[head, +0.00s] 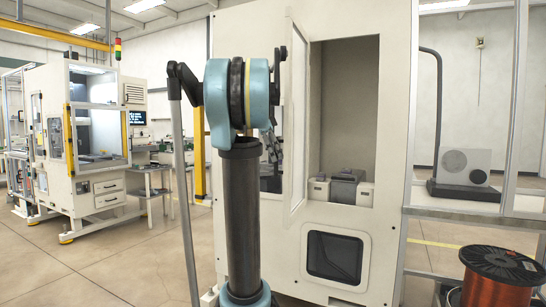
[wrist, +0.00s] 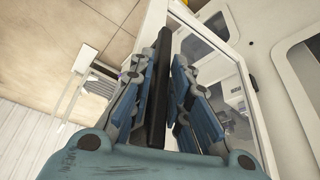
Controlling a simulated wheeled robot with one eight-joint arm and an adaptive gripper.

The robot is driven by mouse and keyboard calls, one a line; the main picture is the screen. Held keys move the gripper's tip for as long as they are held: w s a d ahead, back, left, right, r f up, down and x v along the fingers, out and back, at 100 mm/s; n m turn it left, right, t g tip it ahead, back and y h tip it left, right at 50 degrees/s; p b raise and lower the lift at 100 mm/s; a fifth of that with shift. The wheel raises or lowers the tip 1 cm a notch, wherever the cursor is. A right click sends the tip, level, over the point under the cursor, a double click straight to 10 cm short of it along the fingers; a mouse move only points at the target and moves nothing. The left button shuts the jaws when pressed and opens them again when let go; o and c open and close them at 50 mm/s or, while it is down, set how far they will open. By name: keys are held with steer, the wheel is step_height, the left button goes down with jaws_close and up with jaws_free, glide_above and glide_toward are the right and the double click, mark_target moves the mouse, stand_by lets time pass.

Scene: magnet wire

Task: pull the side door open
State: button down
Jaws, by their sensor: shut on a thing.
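The side door (head: 298,120) is a narrow cream-framed panel on the cream machine. In the head view it stands out from the opening at an angle, ajar. In the wrist view its pale frame and glass pane (wrist: 205,45) lie to the right of my fingers. A long dark handle bar (wrist: 157,95) runs between the blue finger pads. My gripper (wrist: 160,68) is shut on this handle. In the head view my gripper is mostly hidden behind my blue and black arm.
The machine's opening (head: 345,110) shows a bare interior with small grey and white fixtures (head: 343,188) low inside. A copper wire spool (head: 499,275) stands at the lower right, near a framed bench. Open floor lies to the left, before another machine (head: 90,140).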

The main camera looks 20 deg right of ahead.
steer(key=shift+w+a, duration=0.2)
steer(key=shift+w, duration=0.3)
steer(key=c, duration=1.6)
jaws_free()
steer(key=v, duration=1.1)
steer(key=shift+r, duration=0.4)
steer(key=shift+w+a, duration=0.1)
steer(key=shift+a, duration=0.05)
